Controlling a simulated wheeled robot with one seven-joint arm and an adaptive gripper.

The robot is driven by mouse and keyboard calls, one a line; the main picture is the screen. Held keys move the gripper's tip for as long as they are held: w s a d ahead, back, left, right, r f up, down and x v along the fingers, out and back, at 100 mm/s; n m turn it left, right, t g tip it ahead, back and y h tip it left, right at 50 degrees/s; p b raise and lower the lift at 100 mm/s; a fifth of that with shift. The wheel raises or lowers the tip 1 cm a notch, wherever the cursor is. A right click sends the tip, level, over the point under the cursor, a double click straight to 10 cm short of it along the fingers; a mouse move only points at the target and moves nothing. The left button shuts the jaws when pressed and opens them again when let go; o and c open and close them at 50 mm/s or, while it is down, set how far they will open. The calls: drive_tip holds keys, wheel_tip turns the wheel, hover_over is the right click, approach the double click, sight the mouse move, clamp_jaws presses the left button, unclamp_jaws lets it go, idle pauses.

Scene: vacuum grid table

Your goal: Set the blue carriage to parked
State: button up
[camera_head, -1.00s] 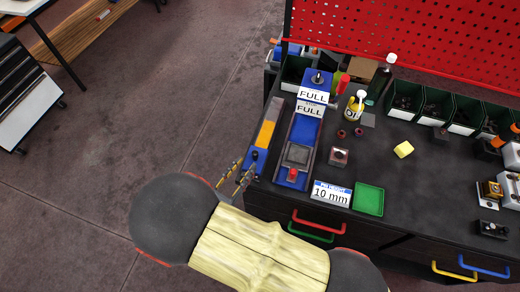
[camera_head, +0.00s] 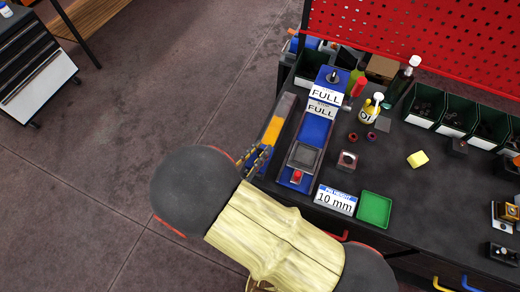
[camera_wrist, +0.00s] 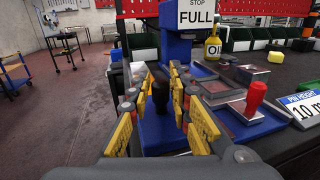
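The blue carriage (camera_wrist: 161,134) has an upright black knob (camera_wrist: 157,88) and sits low in the middle of the wrist view. It is at the near end of a narrow track with an orange stretch (camera_head: 272,130) and a grey stretch (camera_head: 286,104). My gripper (camera_head: 257,154) is over this near end and mostly hides the carriage in the head view. In the wrist view its yellow-padded fingers (camera_wrist: 157,96) stand apart, one on each side of the knob. Contact between fingers and knob cannot be made out.
Right of the track is a blue fixture (camera_head: 316,128) with a grey block, a red knob (camera_head: 297,176) and "FULL" signs (camera_head: 323,96). A "10 mm" sign (camera_head: 336,199) and green tray (camera_head: 375,209) stand near the front edge. Open floor lies left of the table.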

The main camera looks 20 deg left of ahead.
clamp_jaws()
idle(0.4)
drive_tip(key=shift+w, duration=0.1)
drive_tip(key=w, duration=0.8)
drive_tip(key=w+d, duration=0.1)
drive_tip(key=w, duration=0.8)
drive_tip(key=w+d, duration=0.1)
drive_tip(key=w, duration=0.7)
drive_tip(key=shift+w+r, duration=0.1)
drive_tip(key=shift+w, duration=0.15)
drive_tip(key=shift+o, duration=0.7)
unclamp_jaws()
drive_tip(key=shift+w, duration=0.1)
drive_tip(key=shift+o, duration=1.2)
drive_tip(key=shift+d, duration=0.1)
